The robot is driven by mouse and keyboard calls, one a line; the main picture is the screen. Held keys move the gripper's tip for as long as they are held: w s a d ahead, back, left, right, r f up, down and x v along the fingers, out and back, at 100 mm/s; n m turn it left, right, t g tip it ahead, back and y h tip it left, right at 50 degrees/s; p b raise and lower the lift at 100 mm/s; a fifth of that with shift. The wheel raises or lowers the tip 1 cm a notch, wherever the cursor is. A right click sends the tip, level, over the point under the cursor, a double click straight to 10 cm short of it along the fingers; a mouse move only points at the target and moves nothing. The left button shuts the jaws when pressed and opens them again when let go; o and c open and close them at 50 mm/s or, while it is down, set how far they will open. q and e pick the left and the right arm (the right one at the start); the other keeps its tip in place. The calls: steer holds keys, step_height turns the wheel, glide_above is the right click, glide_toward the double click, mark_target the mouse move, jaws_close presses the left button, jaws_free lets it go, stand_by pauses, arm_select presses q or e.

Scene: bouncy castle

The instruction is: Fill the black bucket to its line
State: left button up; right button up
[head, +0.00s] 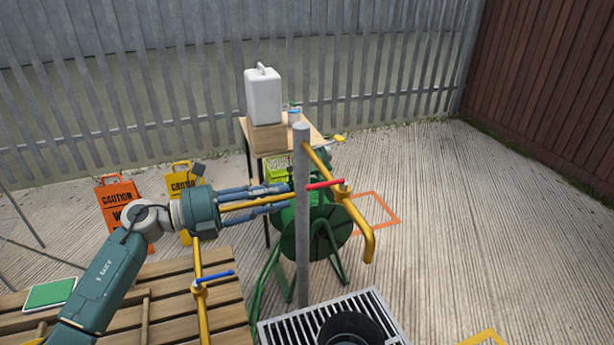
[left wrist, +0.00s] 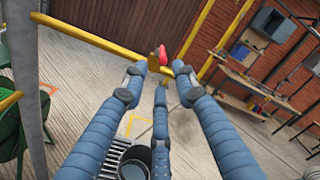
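The black bucket (head: 352,326) stands on a drain grate at the bottom of the head view, its lower part cut off. In the left wrist view the bucket (left wrist: 128,170) shows below the fingers; its inside looks greyish, and I cannot make out a line or level. Above it, a yellow spout (head: 366,238) with a red lever (head: 325,184) is fixed to a grey post (head: 302,230). My left gripper (head: 288,196) points at the lever from the left, beside the post. Its blue fingers (left wrist: 160,80) are spread, with the red lever (left wrist: 162,55) beyond their tips. My right gripper is not in view.
A blue-levered yellow tap (head: 214,277) rises at the wooden pallet-like table (head: 175,305). A green hose reel (head: 325,228) stands behind the post. A white canister (head: 263,98) sits on a small table behind. Caution signs (head: 120,202) stand left.

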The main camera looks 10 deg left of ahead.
mark_target(316, 185)
arm_select(q)
steer(key=p+x, duration=0.1)
steer(key=x, duration=0.3)
steer(key=p+x, duration=0.2)
steer(key=x, duration=0.3)
steer(key=shift+d+r, duration=0.25)
steer(key=shift+d, duration=0.05)
steer(key=shift+w+d+f+p, duration=0.1)
steer(key=shift+w+d+p, duration=0.25)
steer(key=shift+d, duration=0.25)
jaws_close()
